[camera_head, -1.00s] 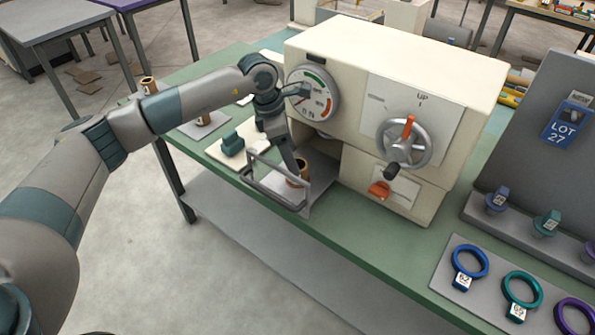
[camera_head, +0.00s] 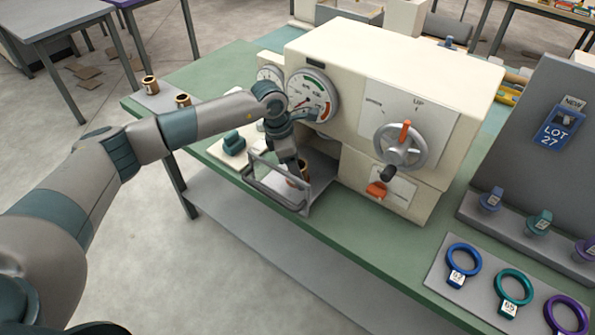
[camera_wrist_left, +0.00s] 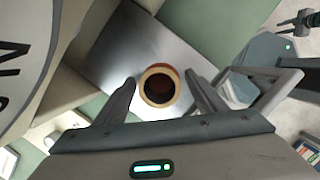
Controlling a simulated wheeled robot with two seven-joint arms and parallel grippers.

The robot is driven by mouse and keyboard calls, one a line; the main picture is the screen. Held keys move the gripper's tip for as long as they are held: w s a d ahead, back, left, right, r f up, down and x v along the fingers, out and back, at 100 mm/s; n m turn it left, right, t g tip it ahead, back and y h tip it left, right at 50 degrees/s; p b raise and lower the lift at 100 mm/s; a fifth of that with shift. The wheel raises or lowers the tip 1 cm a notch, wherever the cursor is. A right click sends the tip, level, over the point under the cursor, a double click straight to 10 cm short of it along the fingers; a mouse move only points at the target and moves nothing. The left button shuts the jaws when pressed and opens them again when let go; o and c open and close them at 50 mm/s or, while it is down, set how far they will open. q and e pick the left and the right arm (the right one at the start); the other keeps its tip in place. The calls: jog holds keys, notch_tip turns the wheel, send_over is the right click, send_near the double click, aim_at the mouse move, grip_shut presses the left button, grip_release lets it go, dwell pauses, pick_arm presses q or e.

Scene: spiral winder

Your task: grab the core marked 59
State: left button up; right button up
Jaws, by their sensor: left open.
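A brown, hollow core (camera_head: 304,170) stands on the metal plate beside the winder's lower opening, partly hidden by my gripper. The left wrist view looks down into its open top (camera_wrist_left: 158,88). No number is readable on it. My left gripper (camera_head: 297,165) is open above this core. In the left wrist view the two fingers (camera_wrist_left: 160,79) lie on either side of the core with a gap on both sides. Two more brown cores, one at the far left (camera_head: 150,84) and one nearer (camera_head: 183,100), stand on the bench's left end, their marks unreadable.
A grey guard frame (camera_head: 277,190) stands close in front of the core. The cream winder (camera_head: 400,75) with its handwheel (camera_head: 402,146) rises just to the right. A green block (camera_head: 234,143) sits to the left. Tagged rings (camera_head: 464,258) lie at right.

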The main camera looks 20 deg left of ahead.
pick_arm(q)
jog(key=shift+c, duration=0.3)
jog(key=c, duration=1.1)
jog(key=shift+o, duration=0.2)
jog(key=shift+r, duration=0.15)
pick_arm(e)
jog(key=shift+f, duration=0.15)
